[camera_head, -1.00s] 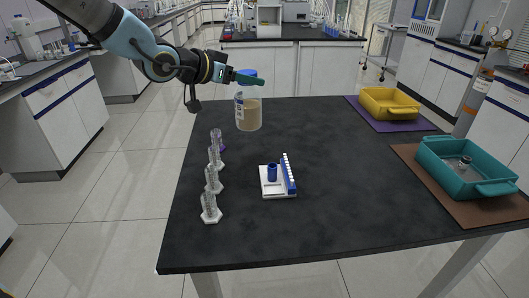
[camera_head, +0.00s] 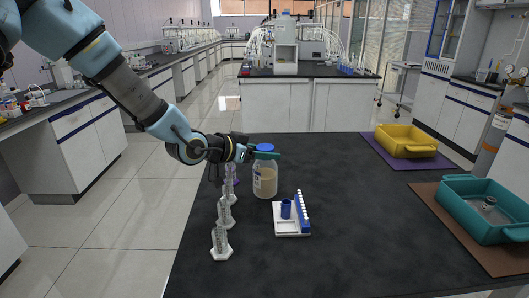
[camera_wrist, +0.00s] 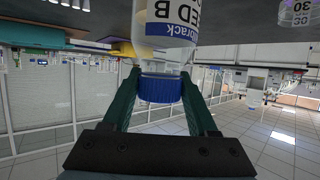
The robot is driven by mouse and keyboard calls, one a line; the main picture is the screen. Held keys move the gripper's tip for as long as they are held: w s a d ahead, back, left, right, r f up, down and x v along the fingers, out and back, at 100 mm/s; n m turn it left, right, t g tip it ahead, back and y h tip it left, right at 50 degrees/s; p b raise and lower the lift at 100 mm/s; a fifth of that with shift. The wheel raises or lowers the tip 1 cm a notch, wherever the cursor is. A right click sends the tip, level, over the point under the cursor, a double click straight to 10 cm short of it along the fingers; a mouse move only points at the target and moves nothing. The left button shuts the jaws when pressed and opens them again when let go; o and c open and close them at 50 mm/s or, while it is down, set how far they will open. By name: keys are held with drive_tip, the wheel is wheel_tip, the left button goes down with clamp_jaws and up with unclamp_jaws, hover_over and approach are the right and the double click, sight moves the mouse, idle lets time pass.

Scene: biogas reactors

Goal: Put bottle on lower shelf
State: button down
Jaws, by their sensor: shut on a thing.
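The bottle (camera_head: 265,180) is clear with a blue cap, a white label and beige contents. It appears upright over the dark table (camera_head: 350,240), just behind the white and blue rack. I cannot tell whether its base touches the table. The bottle's label (camera_wrist: 172,15) shows upside down there. No lower shelf can be clearly made out.
Several glass cylinders (camera_head: 221,243) stand in a row left of the bottle. A white and blue rack (camera_head: 291,233) stands in front. A yellow tray (camera_head: 405,148) and a teal tray (camera_head: 485,228) holding a small clear item lie at the right. The table between is clear.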

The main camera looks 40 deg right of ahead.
drive_tip(key=shift+c, duration=0.9)
unclamp_jaws()
drive_tip(key=shift+f, duration=0.1)
drive_tip(key=shift+r, duration=0.2)
drive_tip(key=v, duration=1.2)
drive_tip(key=shift+f, duration=0.15)
